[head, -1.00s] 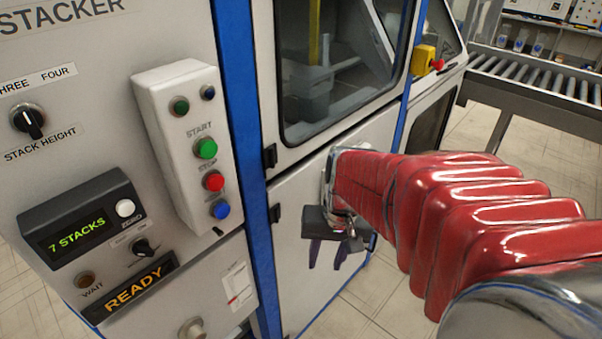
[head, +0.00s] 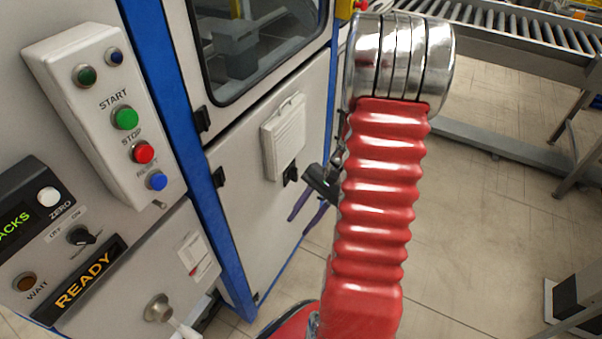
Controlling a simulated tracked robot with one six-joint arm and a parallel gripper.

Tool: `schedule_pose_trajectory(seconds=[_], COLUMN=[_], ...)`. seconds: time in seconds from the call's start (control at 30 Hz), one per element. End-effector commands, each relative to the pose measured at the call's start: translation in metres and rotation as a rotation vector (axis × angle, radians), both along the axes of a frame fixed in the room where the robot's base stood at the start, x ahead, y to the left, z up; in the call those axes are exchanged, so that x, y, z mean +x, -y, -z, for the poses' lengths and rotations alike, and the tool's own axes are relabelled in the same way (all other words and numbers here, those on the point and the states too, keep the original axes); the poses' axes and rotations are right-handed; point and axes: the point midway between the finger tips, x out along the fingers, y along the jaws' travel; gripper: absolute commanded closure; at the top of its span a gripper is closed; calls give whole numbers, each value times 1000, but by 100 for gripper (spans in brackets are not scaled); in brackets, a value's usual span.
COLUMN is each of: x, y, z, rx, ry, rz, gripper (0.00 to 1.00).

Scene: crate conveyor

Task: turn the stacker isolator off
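No label reading isolator shows in the head view. The stacker panel on the left carries a small black selector switch (head: 81,236) with OFF and ON marked above it. Lower down is a round metallic knob (head: 159,308) with a pale bar beside it, cut by the lower edge. My gripper (head: 299,225) hangs in front of the lower cabinet door, right of the panel. Its two purple fingers are apart, with nothing seen between them. My red arm hides part of the gripper body.
A white button box (head: 105,115) with START, STOP and RESET juts from the panel. A pale box (head: 285,135) sits on the lower door (head: 245,215). A lit READY sign (head: 86,286) is at lower left. A roller conveyor (head: 520,30) stands behind; the floor at right is mostly open.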

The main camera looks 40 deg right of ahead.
Motion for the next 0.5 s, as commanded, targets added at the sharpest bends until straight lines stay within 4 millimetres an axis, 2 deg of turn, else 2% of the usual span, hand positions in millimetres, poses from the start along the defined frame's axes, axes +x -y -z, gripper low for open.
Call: schedule_pose_trajectory(seconds=[0.03, 0.5], x=[0, 15], y=[6, 58], z=[9, 77], rx=[36, 378], ry=[-9, -19], rz=[45, 478], gripper=[66, 66])
